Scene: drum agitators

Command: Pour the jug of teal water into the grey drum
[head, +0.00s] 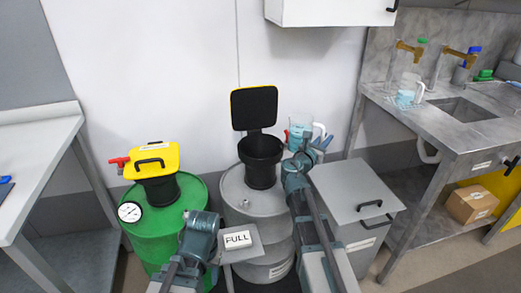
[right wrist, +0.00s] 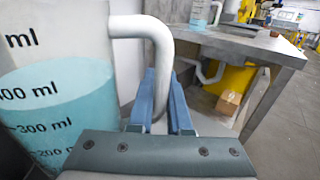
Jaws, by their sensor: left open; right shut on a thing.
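A clear jug of teal water (head: 299,128) is in my right gripper (head: 318,148), just right of the black funnel (head: 262,160) on the grey drum (head: 238,205). The funnel's black, yellow-edged lid (head: 254,107) stands open behind it. In the right wrist view the jug (right wrist: 50,110) fills the left side, roughly upright, its water near the 400 ml mark. The blue fingers (right wrist: 161,105) of my right gripper are shut on its white handle (right wrist: 150,28). My left gripper (head: 203,222) is open in front of the drums, its fingertips hard to make out.
A green drum (head: 160,230) with a shut yellow lid (head: 153,160) stands left. A "FULL" sign (head: 238,239) is in front of the grey drum. A grey bin (head: 352,190) stands right, beside a sink bench (head: 440,110) holding another jug of teal water (head: 407,95). A cabinet (head: 330,12) hangs above.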

